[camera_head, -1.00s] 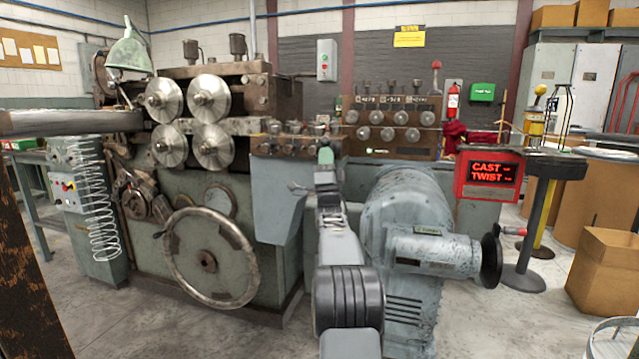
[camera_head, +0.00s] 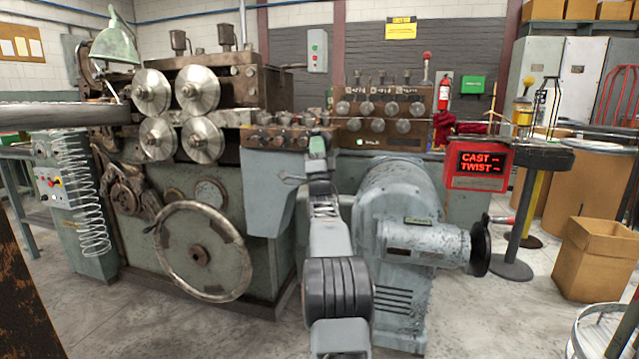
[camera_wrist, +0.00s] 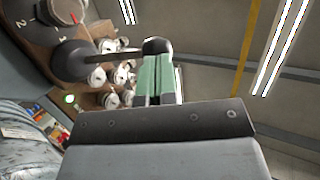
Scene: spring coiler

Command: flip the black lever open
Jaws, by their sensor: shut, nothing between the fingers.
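My gripper (camera_head: 318,146) is raised in front of the machine's brown roller block, its green-padded fingers shut and empty. In the wrist view the shut fingers (camera_wrist: 157,70) point up the picture. A dark lever-like part (camera_wrist: 75,62), with a round base and a shaft running right, lies just left of the fingertips. Its shaft end seems close to or behind the left finger; I cannot tell if they touch. It looks like the black lever, but I cannot pick it out surely in the head view, where my gripper and arm cover part of that area.
A grey dial knob (camera_wrist: 62,8) with numbers is above the dark part. A brown panel with several knobs (camera_head: 380,105) stands behind my gripper. A grey motor housing (camera_head: 400,215) is right of my arm. A handwheel (camera_head: 200,252) is at left. A red CAST/TWIST display (camera_head: 478,165) stands at right.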

